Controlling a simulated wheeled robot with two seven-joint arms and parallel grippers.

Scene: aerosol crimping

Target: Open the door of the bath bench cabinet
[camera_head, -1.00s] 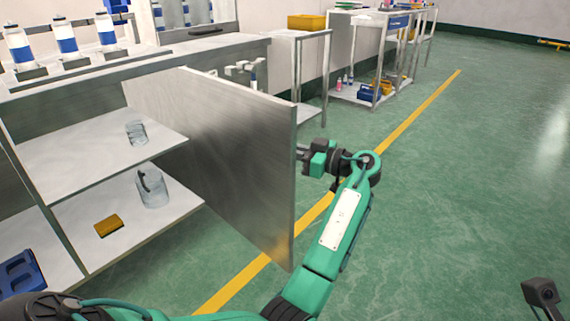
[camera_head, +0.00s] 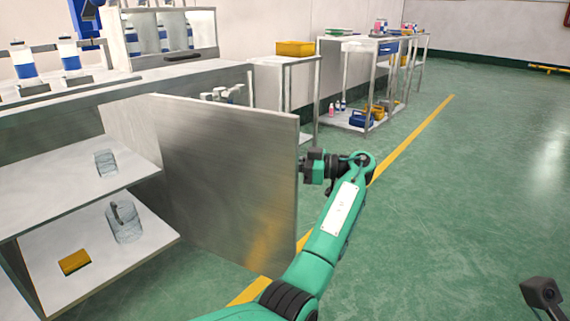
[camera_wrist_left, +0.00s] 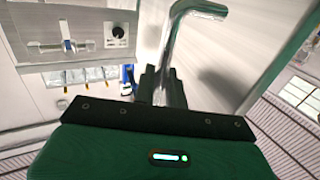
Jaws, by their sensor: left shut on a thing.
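The bath bench cabinet (camera_head: 60,104) stands at the left of the head view. Its grey metal door (camera_head: 225,175) stands wide open, with its broad inner face toward me and its free edge to the right. My left gripper (camera_head: 304,165) is at the far side of the door, near the free edge, and its fingertips are hidden there. In the left wrist view, my left gripper (camera_wrist_left: 164,88) is shut on a shiny, bent metal door handle (camera_wrist_left: 182,45). My right gripper is not identifiable in these views.
Inside the cabinet, shelves hold clear beakers (camera_head: 124,225) and a yellow block (camera_head: 75,262). White-and-blue bottles (camera_head: 68,55) stand on top. A side table with a yellow bin (camera_head: 295,48) is behind the door.

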